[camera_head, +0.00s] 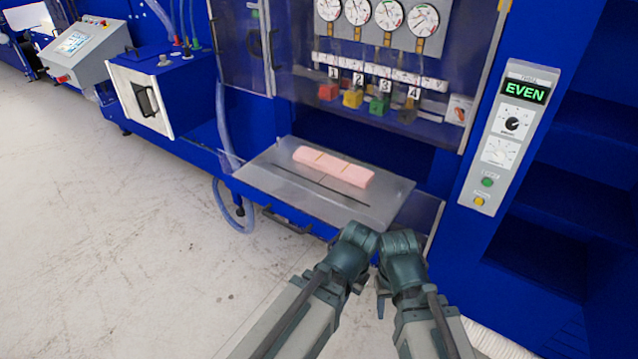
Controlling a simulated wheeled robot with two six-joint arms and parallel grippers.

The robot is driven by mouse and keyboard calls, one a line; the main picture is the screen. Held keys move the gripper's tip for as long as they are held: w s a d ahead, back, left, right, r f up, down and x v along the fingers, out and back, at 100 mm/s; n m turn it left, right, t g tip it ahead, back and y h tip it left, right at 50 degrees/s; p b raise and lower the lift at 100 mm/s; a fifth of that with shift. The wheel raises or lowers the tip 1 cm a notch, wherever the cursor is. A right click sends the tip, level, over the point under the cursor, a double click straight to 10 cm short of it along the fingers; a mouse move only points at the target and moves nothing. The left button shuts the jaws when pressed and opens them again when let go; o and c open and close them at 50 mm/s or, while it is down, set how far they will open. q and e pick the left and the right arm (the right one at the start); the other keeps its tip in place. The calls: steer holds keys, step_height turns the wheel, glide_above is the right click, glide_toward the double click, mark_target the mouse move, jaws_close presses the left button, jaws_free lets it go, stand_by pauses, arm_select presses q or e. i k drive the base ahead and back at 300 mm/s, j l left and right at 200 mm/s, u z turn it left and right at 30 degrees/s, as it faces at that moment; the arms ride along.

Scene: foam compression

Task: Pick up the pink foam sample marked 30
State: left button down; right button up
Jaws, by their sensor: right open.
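A pink foam block (333,167) lies flat on a grey metal plate (270,185) at the front of the blue machine. Thin orange marks cross its top; no number can be read at this size. My two arms come in from the bottom, close together, with their dark ends just in front of the plate's near right corner. My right gripper (402,250) is open and apart from the foam, below and right of it. My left gripper (354,245) is beside it, also apart from the foam; its fingers cannot be made out.
Behind the plate are several coloured blocks (352,98) with numbered tags, under a row of gauges (390,16). A control panel (507,135) at the right reads EVEN. A handle (287,221) juts out below the plate's front edge. Open floor (120,240) lies to the left.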

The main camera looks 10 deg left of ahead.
mark_target(332, 166)
steer(key=i+j+u, duration=0.25)
steer(key=j, duration=0.25)
steer(key=i+j+u, duration=0.2)
steer(key=j+u, duration=0.2)
steer(key=i+j+u, duration=0.2)
steer(key=u, duration=0.2)
steer(key=i+j+u, duration=0.15)
steer(key=i+u, duration=0.25)
steer(key=i+j+u, duration=0.15)
steer(key=i+u, duration=0.25)
steer(key=i, duration=0.3)
steer(key=i+z, duration=0.3)
steer(key=i+j+z, duration=0.35)
steer(key=z, duration=0.3)
steer(key=i+j+z, duration=0.15)
steer(key=z, duration=0.3)
steer(key=i+j+z, duration=0.25)
steer(key=z, duration=0.15)
steer(key=i+j+z, duration=0.1)
steer(key=j+z, duration=0.15)
steer(key=z, duration=0.2)
